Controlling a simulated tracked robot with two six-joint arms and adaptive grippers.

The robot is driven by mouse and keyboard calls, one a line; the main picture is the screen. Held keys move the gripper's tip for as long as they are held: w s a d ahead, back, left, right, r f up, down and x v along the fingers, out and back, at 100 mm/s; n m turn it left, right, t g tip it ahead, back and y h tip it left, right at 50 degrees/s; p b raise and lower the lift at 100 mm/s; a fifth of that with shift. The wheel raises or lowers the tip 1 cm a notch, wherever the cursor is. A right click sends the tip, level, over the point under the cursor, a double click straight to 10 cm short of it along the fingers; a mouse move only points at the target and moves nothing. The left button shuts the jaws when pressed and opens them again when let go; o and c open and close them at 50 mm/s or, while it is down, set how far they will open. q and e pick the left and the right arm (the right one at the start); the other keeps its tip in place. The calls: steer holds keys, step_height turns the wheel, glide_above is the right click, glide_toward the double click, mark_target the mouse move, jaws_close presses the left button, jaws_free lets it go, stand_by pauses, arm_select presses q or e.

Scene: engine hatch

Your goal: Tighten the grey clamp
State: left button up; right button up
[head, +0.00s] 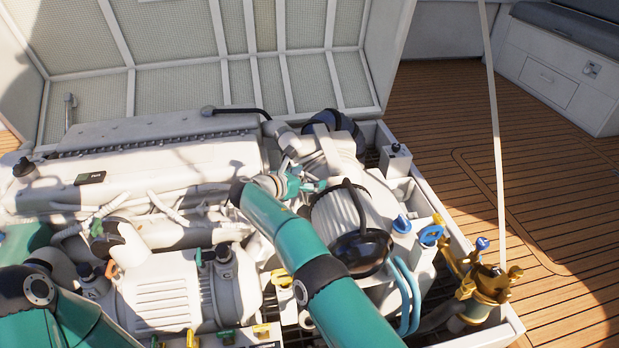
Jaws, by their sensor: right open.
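My right arm rises from the bottom edge over the engine, and its small teal gripper (312,186) points right, open, beside the ribbed white cylinder (340,215). Pale hoses and fittings (287,140) crowd just above and behind the gripper. I cannot clearly pick out the grey clamp among these pale parts; the gripper and wrist may hide some of them. No held object shows in the right gripper. My left arm crosses the lower left corner, and its gripper is not in view.
The white engine block (130,165) fills the left. A raised hatch lid (180,35) stands behind. Blue valve knobs (431,235), light-blue hoses (405,290) and a brass strainer (490,283) lie to the right. A thin pale pole (494,130) rises there. The wooden deck (550,180) is clear.

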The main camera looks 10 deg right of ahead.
steer(key=v, duration=1.1)
steer(key=shift+s+a, duration=0.25)
steer(key=shift+s, duration=0.05)
